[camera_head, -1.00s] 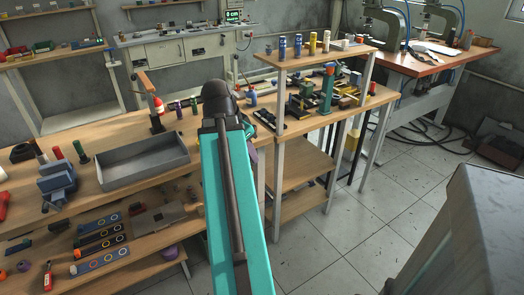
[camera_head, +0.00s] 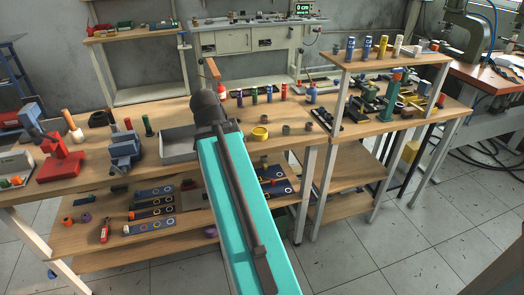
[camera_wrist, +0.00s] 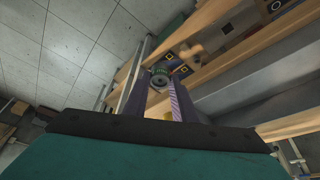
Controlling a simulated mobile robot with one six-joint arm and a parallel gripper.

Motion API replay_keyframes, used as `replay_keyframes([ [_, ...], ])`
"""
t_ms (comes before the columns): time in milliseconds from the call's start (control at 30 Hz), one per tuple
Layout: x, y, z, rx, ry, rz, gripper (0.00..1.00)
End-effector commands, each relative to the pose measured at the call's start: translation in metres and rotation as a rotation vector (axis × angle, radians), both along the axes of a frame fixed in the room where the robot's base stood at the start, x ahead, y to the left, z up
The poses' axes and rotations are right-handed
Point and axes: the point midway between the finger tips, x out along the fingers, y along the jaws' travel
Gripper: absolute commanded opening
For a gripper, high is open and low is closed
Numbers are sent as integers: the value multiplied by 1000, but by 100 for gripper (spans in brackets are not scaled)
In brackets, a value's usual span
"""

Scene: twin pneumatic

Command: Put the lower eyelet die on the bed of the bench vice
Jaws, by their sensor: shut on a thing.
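My gripper (camera_wrist: 161,86) shows in the wrist view, its two dark purple fingers shut on a small round green and grey piece with a ring-like face, which looks like the lower eyelet die (camera_wrist: 159,72). In the head view my turquoise arm hides the gripper and the die. The bench vice (camera_head: 124,150) is blue and stands on the wooden bench, left of my arm. Its bed is too small to make out clearly.
A grey tray (camera_head: 178,145) stands between the vice and my arm. A red tool (camera_head: 60,162) is left of the vice. A yellow ring (camera_head: 260,133) and several small cylinders stand on the bench right of my arm. A lower shelf (camera_head: 130,238) holds marked plates.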

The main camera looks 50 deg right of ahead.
Motion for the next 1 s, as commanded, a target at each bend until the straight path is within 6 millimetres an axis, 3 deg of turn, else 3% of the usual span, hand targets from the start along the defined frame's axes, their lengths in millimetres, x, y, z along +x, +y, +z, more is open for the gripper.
replay_keyframes([
  [400,70,94,-12,2,4,270,0],
  [767,116,186,-25,6,7,538,0],
  [1000,141,256,-35,7,6,754,0],
])
